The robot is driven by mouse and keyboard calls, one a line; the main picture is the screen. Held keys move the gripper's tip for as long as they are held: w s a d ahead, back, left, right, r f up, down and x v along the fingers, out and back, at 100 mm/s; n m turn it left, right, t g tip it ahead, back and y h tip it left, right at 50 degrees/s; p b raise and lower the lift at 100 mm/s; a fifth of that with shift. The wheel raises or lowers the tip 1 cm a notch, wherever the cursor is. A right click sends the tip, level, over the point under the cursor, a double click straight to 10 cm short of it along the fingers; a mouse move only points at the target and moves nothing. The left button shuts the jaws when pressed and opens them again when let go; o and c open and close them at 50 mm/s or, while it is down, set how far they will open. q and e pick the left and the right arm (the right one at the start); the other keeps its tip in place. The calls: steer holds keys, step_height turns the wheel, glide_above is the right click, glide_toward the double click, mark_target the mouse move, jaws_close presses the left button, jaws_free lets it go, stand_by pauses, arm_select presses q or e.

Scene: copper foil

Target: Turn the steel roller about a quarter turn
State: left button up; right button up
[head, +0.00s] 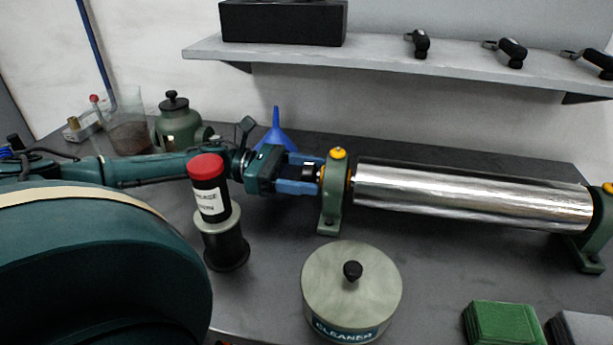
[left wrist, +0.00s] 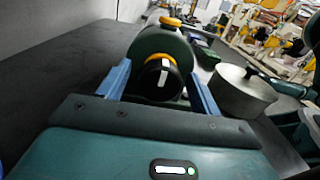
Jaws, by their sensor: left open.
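The polished steel roller (head: 470,192) lies level between two green bearing stands. The left stand (head: 332,195) has a yellow cap on top; the right stand (head: 600,235) is cut by the picture edge. A black shaft end (head: 311,171) sticks out left of the left stand; in the left wrist view it is a black knob (left wrist: 161,79) with a white mark and a yellow ring behind it. My left gripper (head: 305,173) is open, its blue fingers on either side of the shaft end. Contact cannot be told. My right gripper is not in view.
A lidded cleaner pot (head: 352,290) stands in front of the left stand. A red-capped bottle (head: 209,188) on a black spool stands near my left arm. A blue funnel (head: 275,135) and green jar (head: 178,125) are behind. Green pads (head: 503,324) lie front right. A shelf (head: 400,60) hangs above.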

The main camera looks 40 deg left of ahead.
arm_select(q)
steer(key=shift+c, duration=0.2)
steer(key=c, duration=0.9)
steer(key=shift+n, duration=0.3)
